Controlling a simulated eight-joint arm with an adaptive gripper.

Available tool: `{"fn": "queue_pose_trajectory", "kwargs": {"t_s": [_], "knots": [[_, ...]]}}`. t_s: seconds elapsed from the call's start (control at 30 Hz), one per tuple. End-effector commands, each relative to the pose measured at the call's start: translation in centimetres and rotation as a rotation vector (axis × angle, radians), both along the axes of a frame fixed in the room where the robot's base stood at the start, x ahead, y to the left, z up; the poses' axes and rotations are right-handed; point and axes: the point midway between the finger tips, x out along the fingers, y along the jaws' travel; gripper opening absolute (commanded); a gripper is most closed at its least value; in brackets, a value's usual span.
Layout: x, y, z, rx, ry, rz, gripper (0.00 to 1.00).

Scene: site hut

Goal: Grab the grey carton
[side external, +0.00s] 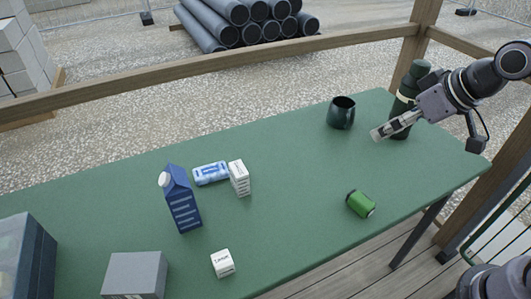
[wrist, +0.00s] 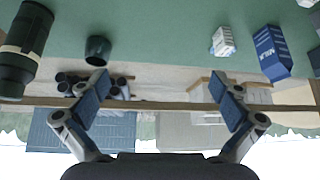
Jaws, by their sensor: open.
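A plain grey box (side external: 135,272), the one grey carton-like thing I see, stands at the front left of the green table (side external: 290,215) in the side view, cut off by the bottom edge. I cannot pick it out surely in the wrist view. My gripper (side external: 377,134) is at the far right end of the table, above its surface and in front of the dark green flask, far from the grey box. In the wrist view, which is upside down, my gripper (wrist: 160,90) has its fingers wide apart with nothing between them.
A mug (side external: 341,113), flask (side external: 402,112) and green can (side external: 360,204) are right. Mid-table is clear.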

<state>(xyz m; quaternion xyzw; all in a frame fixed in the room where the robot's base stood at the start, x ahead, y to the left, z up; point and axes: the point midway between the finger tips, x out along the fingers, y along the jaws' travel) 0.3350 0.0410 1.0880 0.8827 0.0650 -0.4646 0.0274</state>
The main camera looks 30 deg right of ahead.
Motion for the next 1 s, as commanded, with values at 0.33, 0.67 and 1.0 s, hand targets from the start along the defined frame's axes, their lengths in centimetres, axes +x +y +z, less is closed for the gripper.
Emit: {"fn": "queue_pose_trajectory", "kwargs": {"t_s": [0.33,0.67,1.0], "knots": [[6.0,10.5,3.4,0.019,0.038,0.286,1.00],[9.7,25.0,3.7,0.038,0.077,0.605,1.00],[8.5,41.0,0.7,0.056,0.111,0.920,1.00]]}}
